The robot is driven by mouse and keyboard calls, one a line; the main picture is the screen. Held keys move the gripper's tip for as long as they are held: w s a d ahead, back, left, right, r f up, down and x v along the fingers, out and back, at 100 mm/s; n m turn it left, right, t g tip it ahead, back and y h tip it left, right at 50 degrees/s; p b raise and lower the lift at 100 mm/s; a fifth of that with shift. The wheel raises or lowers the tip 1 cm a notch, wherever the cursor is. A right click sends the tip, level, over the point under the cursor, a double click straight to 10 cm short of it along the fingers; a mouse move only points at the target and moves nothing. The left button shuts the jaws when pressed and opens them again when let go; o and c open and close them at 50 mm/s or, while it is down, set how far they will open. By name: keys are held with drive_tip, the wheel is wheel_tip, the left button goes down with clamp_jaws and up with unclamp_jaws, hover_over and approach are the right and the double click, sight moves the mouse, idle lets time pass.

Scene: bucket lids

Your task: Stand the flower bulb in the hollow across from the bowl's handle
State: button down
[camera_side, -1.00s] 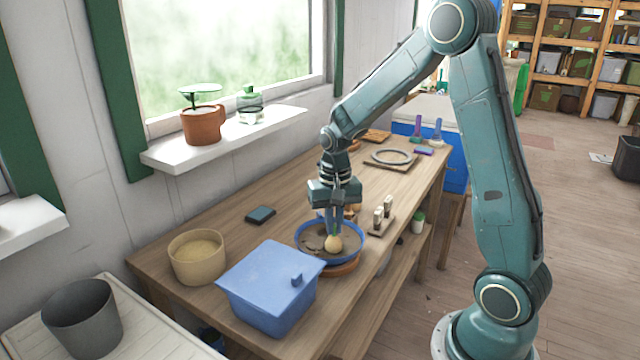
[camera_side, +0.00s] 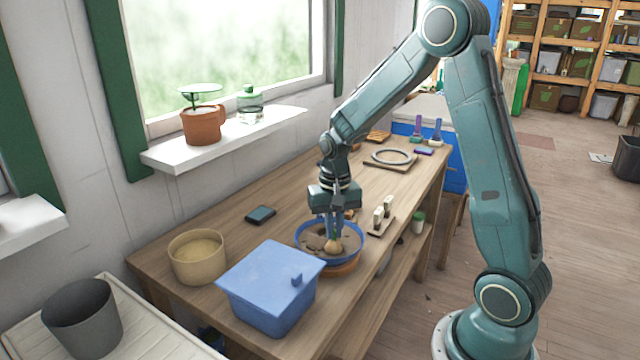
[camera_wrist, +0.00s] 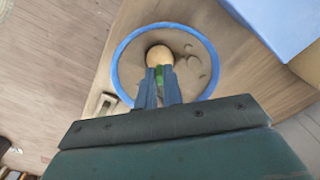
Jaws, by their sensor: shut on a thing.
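The flower bulb (camera_side: 333,246) is tan and round with a green tip. My gripper (camera_side: 334,232) is shut on its green top and holds it upright, low inside the bowl. The bulb also shows at the fingertips in the wrist view (camera_wrist: 159,55). The blue-rimmed bowl (camera_side: 302,246) holds brown soil and stands on an orange-brown base near the table's front edge. Curved marks or hollows show in the soil in the wrist view, to the right of the bulb. I cannot tell whether the bulb touches the soil. The bowl's handle cannot be made out.
A blue lidded box (camera_side: 270,285) stands close to the bowl at the front left. A tan tub (camera_side: 198,258) and a dark small box (camera_side: 261,215) are on the left. A small rack with pale pegs (camera_side: 382,215) is right of the bowl.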

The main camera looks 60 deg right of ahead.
idle(0.3)
drive_tip(key=c, duration=1.5)
unclamp_jaws()
drive_tip(key=shift+c, duration=0.4)
drive_tip(key=shift+r, duration=4.5)
